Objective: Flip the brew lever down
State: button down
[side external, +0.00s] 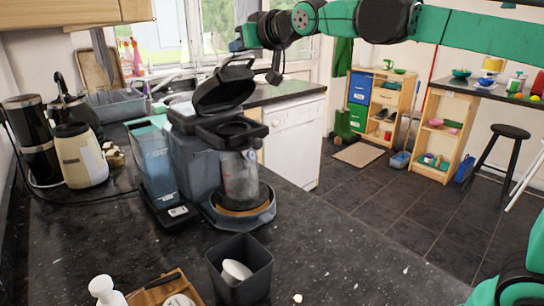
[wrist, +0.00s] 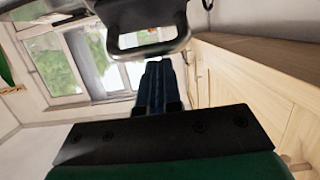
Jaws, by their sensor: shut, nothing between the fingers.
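The coffee maker (side external: 190,160) stands on the dark counter with a glass carafe (side external: 240,178) at its front. Its hinged black top (side external: 222,92) is raised and tilted; I cannot make out a separate brew lever, and this part may be it. My gripper (side external: 237,45) is above the raised top's upper edge, seemingly apart from it. In the wrist view my gripper (wrist: 157,75) is shut and empty, its fingers together. A dark, looped handle-like part (wrist: 150,38) lies just beyond and above the fingertips there, probably part of the raised top.
A grey bin (side external: 240,270) stands in front. A wooden wall cabinet (side external: 75,12) hangs at upper left. Counter at right front is mostly clear.

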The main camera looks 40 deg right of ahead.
jog(key=shift+s, duration=0.1)
jog(key=shift+s+f, duration=0.85)
jog(key=s+f, duration=0.2)
jog(key=f, duration=0.4)
jog(key=s+f, duration=0.3)
jog(key=f, duration=0.4)
jog(key=shift+s, duration=0.3)
jog(key=shift+a+f, duration=0.1)
notch_tip(320, 180, up, 5)
jog(key=s+t, duration=0.1)
jog(key=s+f, duration=0.4)
jog(key=s, duration=0.4)
jog(key=shift+f, duration=0.2)
